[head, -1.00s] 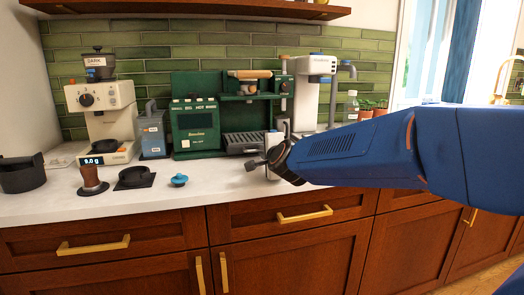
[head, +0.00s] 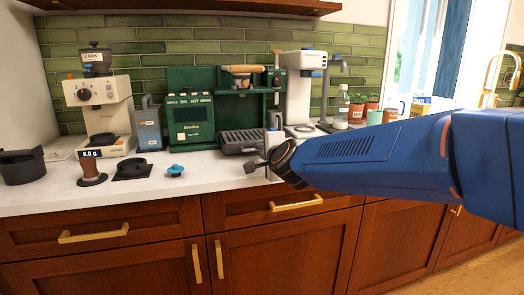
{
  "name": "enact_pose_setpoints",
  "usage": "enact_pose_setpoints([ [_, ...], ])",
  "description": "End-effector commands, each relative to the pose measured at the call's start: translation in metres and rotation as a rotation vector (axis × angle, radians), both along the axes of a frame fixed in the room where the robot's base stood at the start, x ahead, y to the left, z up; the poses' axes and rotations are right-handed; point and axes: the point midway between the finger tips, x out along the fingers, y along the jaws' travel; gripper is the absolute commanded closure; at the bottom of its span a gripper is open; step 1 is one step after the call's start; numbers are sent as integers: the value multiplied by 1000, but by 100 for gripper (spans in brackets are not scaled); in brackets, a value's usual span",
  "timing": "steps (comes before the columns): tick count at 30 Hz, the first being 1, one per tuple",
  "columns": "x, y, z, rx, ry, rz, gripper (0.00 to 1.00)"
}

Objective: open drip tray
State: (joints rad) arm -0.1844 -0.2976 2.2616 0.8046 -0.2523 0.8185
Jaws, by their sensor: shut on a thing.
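The green espresso machine (head: 190,125) stands on the counter against the tiled wall. Its dark slatted drip tray (head: 241,140) sits low on its right side and juts out toward the front. My gripper (head: 263,157) is at the tray's front right edge and is shut on the tray. My gripper and blue arm hide the tray's right front corner, and the grip itself is hard to see.
A cream grinder (head: 102,112) and a blue container (head: 149,128) stand to the left. A tamper (head: 91,168), a dark mat (head: 131,169) and a small blue-topped item (head: 175,170) lie in front. A white machine (head: 298,92) stands to the right.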

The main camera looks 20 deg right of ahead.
Motion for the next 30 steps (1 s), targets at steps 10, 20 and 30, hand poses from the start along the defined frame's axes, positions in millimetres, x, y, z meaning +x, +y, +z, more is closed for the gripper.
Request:
enact_pose_setpoints([
  [10,0,0,0,0,0,0,72],
  [20,-15,0,4,1,-1,1,72],
  [30,-59,0,13,1,-1,2,72],
])
